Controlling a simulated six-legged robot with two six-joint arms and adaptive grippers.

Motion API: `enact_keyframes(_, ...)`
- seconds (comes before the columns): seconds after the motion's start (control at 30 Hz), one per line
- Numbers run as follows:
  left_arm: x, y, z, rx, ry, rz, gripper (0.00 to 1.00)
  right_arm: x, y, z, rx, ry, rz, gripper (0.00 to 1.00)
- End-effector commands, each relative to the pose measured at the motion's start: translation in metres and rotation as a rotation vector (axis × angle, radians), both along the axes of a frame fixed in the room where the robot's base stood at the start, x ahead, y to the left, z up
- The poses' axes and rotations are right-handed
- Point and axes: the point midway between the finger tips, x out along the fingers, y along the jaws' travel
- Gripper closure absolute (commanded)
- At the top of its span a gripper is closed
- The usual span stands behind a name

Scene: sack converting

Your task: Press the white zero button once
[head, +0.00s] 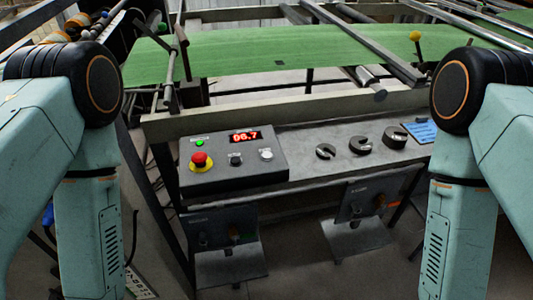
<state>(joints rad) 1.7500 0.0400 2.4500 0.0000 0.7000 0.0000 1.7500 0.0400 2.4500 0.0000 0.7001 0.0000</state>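The white button (266,154) sits at the right of a dark grey control box (262,174) on the machine's ledge. A red display (245,136) on the box reads 06.7. A black knob or button (235,158) is left of the white one. A red mushroom button on a yellow ring (199,161) and a small green light (200,143) are at the box's left. Labels by the controls are too small to read. My two arms stand at the left and right edges of the view, away from the box. Neither gripper is in view.
Several dark slotted weights (360,146) and a blue card (422,132) lie on the grey ledge right of the box. Rollers and a green sheet (270,52) run behind. Two pedal-like units (229,262) are below. The space before the box looks clear.

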Motion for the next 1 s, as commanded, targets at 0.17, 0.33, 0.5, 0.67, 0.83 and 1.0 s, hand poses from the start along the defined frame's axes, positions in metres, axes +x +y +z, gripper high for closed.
enact_keyframes(0.17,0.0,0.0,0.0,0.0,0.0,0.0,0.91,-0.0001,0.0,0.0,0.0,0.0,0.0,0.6)
enact_keyframes(0.33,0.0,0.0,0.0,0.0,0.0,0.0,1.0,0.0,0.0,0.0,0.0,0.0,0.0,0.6)
enact_keyframes(0.5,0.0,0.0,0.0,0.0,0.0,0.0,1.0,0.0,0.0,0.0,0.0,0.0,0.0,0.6)
enact_keyframes(0.67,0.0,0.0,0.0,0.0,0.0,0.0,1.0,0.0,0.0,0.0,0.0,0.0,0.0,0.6)
enact_keyframes(0.83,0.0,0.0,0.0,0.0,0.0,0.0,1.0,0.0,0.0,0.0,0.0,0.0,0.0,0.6)
enact_keyframes(1.0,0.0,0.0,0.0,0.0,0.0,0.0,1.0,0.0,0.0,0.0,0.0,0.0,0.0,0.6)
